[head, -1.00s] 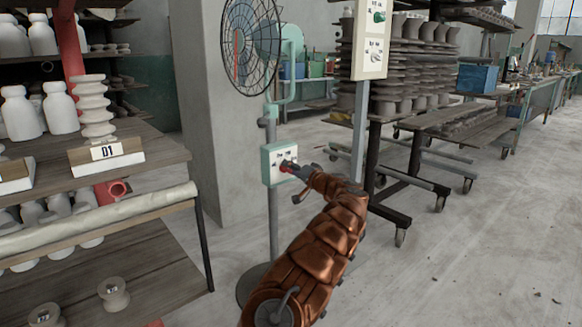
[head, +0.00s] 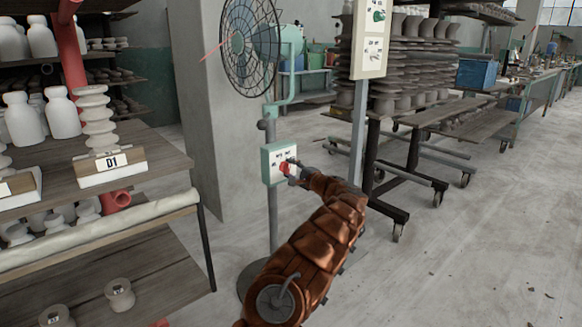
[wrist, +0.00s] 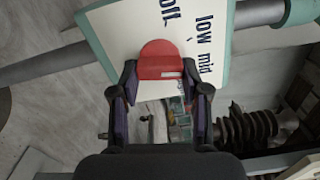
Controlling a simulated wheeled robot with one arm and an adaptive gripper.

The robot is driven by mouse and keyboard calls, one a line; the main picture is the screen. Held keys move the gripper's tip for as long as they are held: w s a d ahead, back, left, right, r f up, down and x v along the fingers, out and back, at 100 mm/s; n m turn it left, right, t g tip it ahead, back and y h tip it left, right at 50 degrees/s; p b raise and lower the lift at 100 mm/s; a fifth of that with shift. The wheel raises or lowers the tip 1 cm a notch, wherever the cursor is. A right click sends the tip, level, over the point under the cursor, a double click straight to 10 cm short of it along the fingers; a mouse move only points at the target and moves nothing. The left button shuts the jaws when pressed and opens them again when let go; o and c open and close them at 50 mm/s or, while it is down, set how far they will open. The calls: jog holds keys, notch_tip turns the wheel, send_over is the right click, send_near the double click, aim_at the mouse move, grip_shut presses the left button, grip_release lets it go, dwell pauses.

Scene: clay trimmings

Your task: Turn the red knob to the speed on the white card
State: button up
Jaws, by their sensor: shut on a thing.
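The red knob (head: 285,167) is on the front of a pale green control box with a white face (head: 271,155), on the fan's stand. My gripper (head: 292,169) is shut on the knob. In the wrist view, the red knob (wrist: 160,58) sits between the two fingertips of my gripper (wrist: 160,75). The white face (wrist: 115,25) there shows "low" and "mid" and a partly covered word that looks like "off". The knob's setting is unclear, as its pointer cannot be made out. I cannot pick out a white card with a readable speed.
The fan (head: 250,45) stands above the box, a thin red strip sticking out from its front. A white panel with a green knob (head: 378,15) is on a post to the right. Shelves with pots and a "D1" label (head: 112,162) are left.

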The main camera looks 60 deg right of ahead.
jog(key=shift+m+p, duration=0.4)
jog(key=shift+m, duration=0.6)
jog(key=o, duration=1.1)
jog(key=shift+o, duration=0.2)
jog(key=shift+s, duration=0.15)
jog(key=v, duration=1.1)
jog(key=shift+s, duration=0.35)
jog(key=shift+a, duration=0.1)
